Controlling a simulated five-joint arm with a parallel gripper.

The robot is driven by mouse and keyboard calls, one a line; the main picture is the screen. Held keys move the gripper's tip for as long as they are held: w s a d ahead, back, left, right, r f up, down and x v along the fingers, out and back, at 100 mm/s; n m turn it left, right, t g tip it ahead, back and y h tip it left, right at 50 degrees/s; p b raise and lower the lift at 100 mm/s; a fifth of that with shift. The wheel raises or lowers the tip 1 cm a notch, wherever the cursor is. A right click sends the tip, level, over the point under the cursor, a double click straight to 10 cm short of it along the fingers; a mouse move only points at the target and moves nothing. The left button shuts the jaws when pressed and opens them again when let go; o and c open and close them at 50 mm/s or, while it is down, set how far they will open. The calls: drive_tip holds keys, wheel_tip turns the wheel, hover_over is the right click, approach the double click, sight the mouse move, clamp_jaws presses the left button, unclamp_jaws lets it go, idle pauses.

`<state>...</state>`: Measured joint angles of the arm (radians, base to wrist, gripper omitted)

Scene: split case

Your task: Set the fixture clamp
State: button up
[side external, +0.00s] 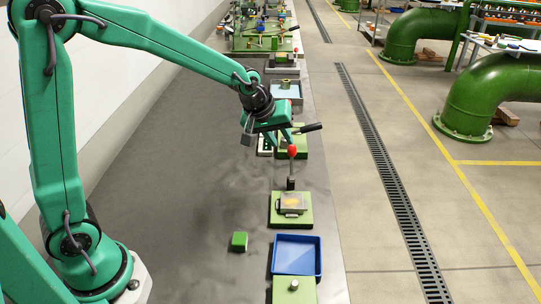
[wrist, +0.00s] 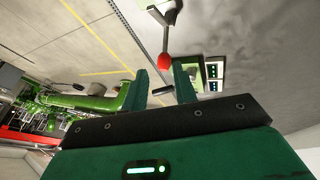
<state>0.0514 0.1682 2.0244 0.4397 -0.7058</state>
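The fixture clamp has a green base plate (side external: 290,217) with a clear-looking block holding something orange (side external: 292,203). Its lever stands nearly upright behind the block and ends in a red knob (side external: 292,151). My gripper (side external: 287,135) is just above and behind the red knob. In the wrist view my gripper (wrist: 161,72) is open, its two green fingers apart. The red knob (wrist: 165,59) shows in line with the gap, beyond the fingertips; I cannot tell whether they touch it. The lever's foot is partly cut off at the top of that view.
A small green block (side external: 239,241) lies on the grey bench. A blue tray (side external: 296,256) and a green plate with a knob (side external: 294,289) are in front of the clamp. Another fixture with a black handle (side external: 312,128) is behind.

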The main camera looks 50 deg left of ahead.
drive_tip(key=shift+w+a, duration=0.1)
drive_tip(key=shift+w, duration=0.25)
clamp_jaws()
drive_tip(key=w+a+r+n+g, duration=0.2)
drive_tip(key=w+a+n+g, duration=0.3)
drive_tip(key=w, duration=0.4)
drive_tip(key=shift+w+a+r+n+g, duration=0.35)
drive_tip(key=shift+a+g, duration=0.4)
drive_tip(key=shift+g, duration=0.35)
